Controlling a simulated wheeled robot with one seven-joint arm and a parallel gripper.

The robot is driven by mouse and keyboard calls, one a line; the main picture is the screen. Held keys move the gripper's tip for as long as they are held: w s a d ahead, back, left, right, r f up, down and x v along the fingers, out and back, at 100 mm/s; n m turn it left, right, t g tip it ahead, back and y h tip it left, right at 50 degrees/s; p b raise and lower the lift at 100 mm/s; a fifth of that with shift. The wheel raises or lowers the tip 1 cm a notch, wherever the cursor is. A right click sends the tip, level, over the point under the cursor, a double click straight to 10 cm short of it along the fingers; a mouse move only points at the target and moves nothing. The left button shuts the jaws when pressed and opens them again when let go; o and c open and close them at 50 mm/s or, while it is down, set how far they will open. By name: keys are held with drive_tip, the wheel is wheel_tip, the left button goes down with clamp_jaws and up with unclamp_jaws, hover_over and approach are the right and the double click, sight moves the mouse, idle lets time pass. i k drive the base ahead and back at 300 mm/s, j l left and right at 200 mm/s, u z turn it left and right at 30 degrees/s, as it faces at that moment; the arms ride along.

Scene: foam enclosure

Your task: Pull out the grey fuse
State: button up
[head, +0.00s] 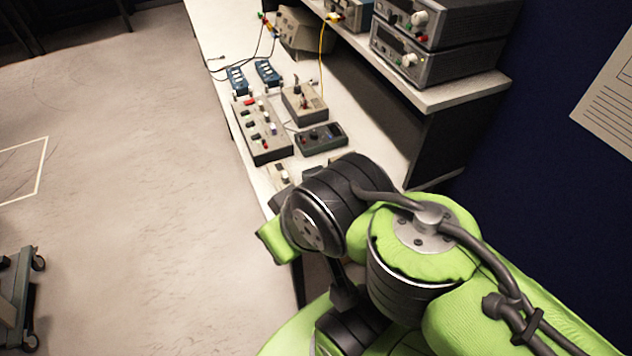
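A grey fuse cannot be picked out with certainty in the head view. A long grey panel box (252,139) lies on the white bench, with several small red, white, dark and blue-tipped parts standing on its top. They are too small to tell which, if any, is the grey fuse. My green and black arm comes in from the lower right and covers the near end of the bench. My gripper does not show, so its opening and what it holds cannot be seen.
The white bench (213,32) also bears a box with dark levers (304,104), a dark box with a knob (321,138) and two blue devices (237,81). Stacked instruments (440,62) stand on the raised shelf (462,89). The floor at left is mostly clear; a wheeled cart (18,300) stands lower left.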

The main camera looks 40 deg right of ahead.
sight(286, 178)
drive_tip(key=i+j+z, duration=0.1)
drive_tip(key=j, duration=0.2)
drive_tip(key=i+j+z, duration=0.15)
drive_tip(key=j, duration=0.15)
drive_tip(key=i+j+z, duration=0.1)
drive_tip(key=j, duration=0.2)
drive_tip(key=i+j+z, duration=0.35)
drive_tip(key=i+j, duration=0.15)
drive_tip(key=i, duration=0.1)
